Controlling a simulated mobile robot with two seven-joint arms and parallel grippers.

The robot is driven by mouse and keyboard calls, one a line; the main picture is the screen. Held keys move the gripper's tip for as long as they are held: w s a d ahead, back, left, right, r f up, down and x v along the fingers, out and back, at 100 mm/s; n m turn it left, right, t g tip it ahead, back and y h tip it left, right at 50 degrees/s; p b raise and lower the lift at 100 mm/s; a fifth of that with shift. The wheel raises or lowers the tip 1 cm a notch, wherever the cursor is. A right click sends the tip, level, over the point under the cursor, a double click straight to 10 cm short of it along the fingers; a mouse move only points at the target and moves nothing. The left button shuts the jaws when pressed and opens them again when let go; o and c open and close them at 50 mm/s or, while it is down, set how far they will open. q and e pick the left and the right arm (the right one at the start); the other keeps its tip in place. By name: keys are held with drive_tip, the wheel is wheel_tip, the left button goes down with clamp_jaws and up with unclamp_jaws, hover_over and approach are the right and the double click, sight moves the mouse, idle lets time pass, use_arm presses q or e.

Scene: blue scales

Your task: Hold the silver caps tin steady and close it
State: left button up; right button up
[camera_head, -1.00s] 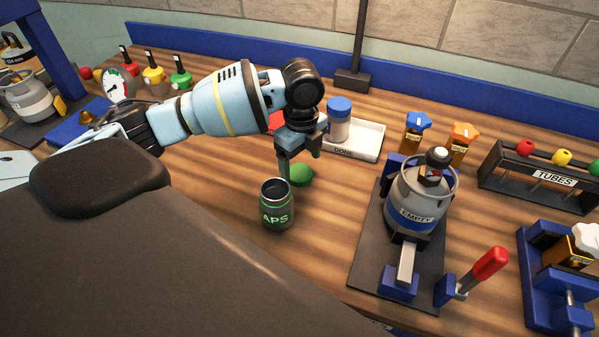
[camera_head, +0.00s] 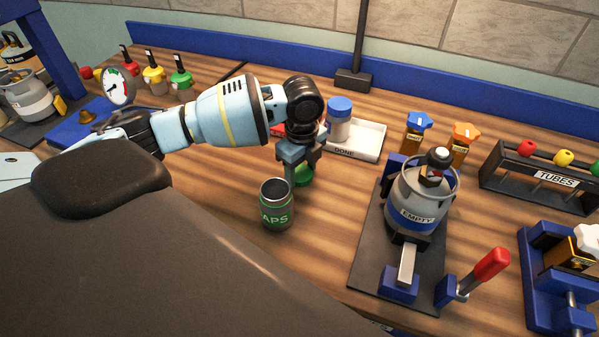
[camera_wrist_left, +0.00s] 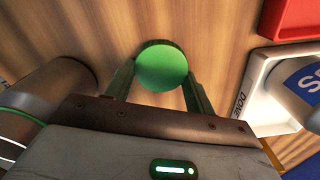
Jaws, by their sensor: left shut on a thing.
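The silver caps tin (camera_head: 277,207) stands upright and uncapped on the table, with a green band lettered "APS" in view; its dark mouth faces up. It also shows at the left edge of the left wrist view (camera_wrist_left: 52,92). A round green lid (camera_head: 304,178) is just behind and right of the tin. My left gripper (camera_head: 297,178) is shut on the lid. In the left wrist view its two fingers lie on either side of the green lid (camera_wrist_left: 162,67). Whether the lid still touches the table is hard to tell. My right gripper is not in view.
A white tray marked "DONE" (camera_head: 365,143) holds a blue-capped jar (camera_head: 339,121) behind my gripper. A grey "EMPTY" canister (camera_head: 417,205) is in a blue clamp with a red-handled lever (camera_head: 489,265) to the right. Bare table lies between the tin and the clamp.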

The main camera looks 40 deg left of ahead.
sight(302, 174)
use_arm(q)
drive_tip(key=shift+c, duration=0.2)
wheel_tip(302, 174, up, 10)
drive_tip(key=shift+p, duration=0.35)
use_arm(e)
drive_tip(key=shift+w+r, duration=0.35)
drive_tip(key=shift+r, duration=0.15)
